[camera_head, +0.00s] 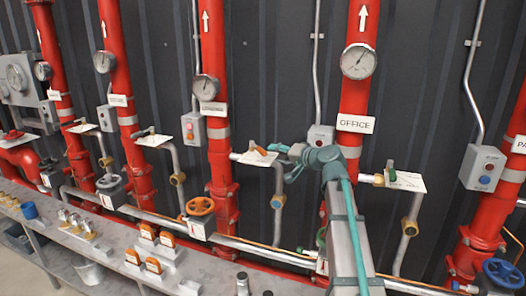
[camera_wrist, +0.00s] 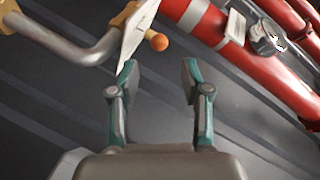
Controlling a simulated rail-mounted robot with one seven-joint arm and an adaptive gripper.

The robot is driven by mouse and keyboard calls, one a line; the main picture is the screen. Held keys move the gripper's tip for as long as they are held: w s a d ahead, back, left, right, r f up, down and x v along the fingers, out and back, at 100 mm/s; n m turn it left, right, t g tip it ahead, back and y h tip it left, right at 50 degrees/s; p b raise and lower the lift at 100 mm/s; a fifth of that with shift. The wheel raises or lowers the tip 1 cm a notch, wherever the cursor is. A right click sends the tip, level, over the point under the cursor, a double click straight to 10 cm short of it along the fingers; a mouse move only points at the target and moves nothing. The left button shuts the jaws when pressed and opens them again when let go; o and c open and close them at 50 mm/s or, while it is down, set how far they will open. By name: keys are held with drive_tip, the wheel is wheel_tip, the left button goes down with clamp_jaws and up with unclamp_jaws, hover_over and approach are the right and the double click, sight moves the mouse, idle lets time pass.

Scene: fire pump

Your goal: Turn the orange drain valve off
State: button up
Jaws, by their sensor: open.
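The orange drain valve lever (camera_head: 260,151) sits on a short branch pipe left of the OFFICE riser, in front of a white tag. In the wrist view its rounded orange end (camera_wrist: 158,41) shows beside the white tag (camera_wrist: 135,30), just beyond the fingertips. My gripper (camera_head: 280,162) is open and empty, to the right of the lever in the head view. In the wrist view the two fingers (camera_wrist: 158,75) are apart, with the orange end ahead of the gap between them. No contact with the lever shows. The rest of the lever is largely hidden by the tag there.
The red OFFICE riser (camera_head: 361,90) with its gauge stands close behind my arm. A grey button box (camera_head: 320,136) is just above my gripper. An orange handwheel (camera_head: 200,206) sits lower left. A bent drain pipe (camera_wrist: 75,45) runs at the wrist view's upper left.

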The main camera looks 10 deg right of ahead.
sight(262, 149)
drive_tip(key=p+x, duration=0.2)
drive_tip(key=x, duration=0.6)
drive_tip(key=shift+w+a+f, duration=0.1)
drive_tip(key=shift+w+a, duration=0.1)
drive_tip(key=shift+w, duration=0.05)
clamp_jaws()
